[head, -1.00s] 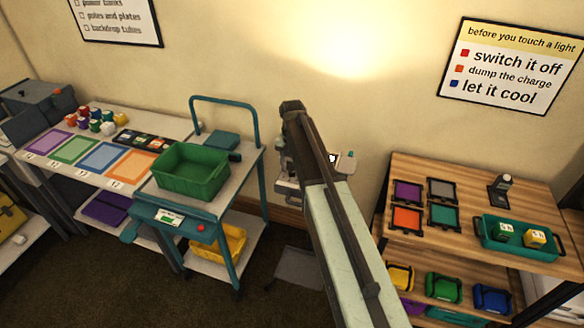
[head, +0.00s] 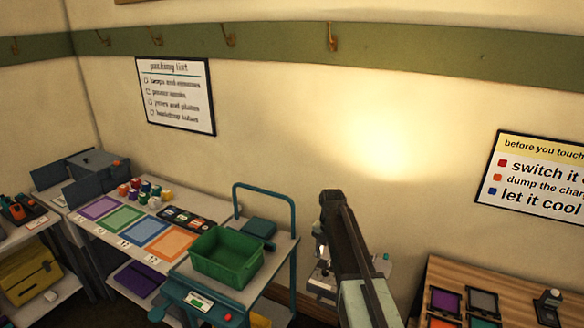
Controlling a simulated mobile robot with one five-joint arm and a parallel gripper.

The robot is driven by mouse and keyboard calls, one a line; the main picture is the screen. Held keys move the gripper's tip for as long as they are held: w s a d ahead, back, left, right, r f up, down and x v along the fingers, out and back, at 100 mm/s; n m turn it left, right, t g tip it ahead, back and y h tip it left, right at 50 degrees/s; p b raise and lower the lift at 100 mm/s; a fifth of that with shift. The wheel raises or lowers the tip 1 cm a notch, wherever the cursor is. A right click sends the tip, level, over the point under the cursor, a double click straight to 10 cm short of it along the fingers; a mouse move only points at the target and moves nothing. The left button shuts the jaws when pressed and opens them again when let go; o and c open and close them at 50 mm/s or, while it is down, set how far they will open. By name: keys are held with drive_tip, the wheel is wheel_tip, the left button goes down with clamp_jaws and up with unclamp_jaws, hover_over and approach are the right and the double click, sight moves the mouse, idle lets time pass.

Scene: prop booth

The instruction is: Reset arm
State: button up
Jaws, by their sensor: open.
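My arm rises from the bottom right of the head view. The arm hides part of the gripper.
A teal cart (head: 264,287) with a green bin (head: 227,257) stands left of the arm. A white table (head: 92,226) with coloured squares and small coloured pieces is further left. A wooden table (head: 450,275) with coloured trays is at the right. Hooks line the wall above.

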drive_tip(key=s+f+m+b, duration=0.1)
drive_tip(key=s+f+m, duration=0.1)
drive_tip(key=s+m, duration=0.2)
drive_tip(key=s+f+m+b, duration=0.2)
drive_tip(key=s+m, duration=0.2)
drive_tip(key=m, duration=0.1)
drive_tip(key=s+f+m+b, duration=0.1)
drive_tip(key=s+m+b, duration=0.1)
drive_tip(key=s+m, duration=0.2)
drive_tip(key=shift+a+f+m, duration=0.3)
drive_tip(key=shift+f+m, duration=0.1)
drive_tip(key=s+f+m+b, duration=0.3)
drive_tip(key=s+m, duration=0.6)
drive_tip(key=m, duration=0.5)
drive_tip(key=shift+s+a+f+b, duration=0.2)
drive_tip(key=shift+s+f+b, duration=0.2)
drive_tip(key=shift+b, duration=0.1)
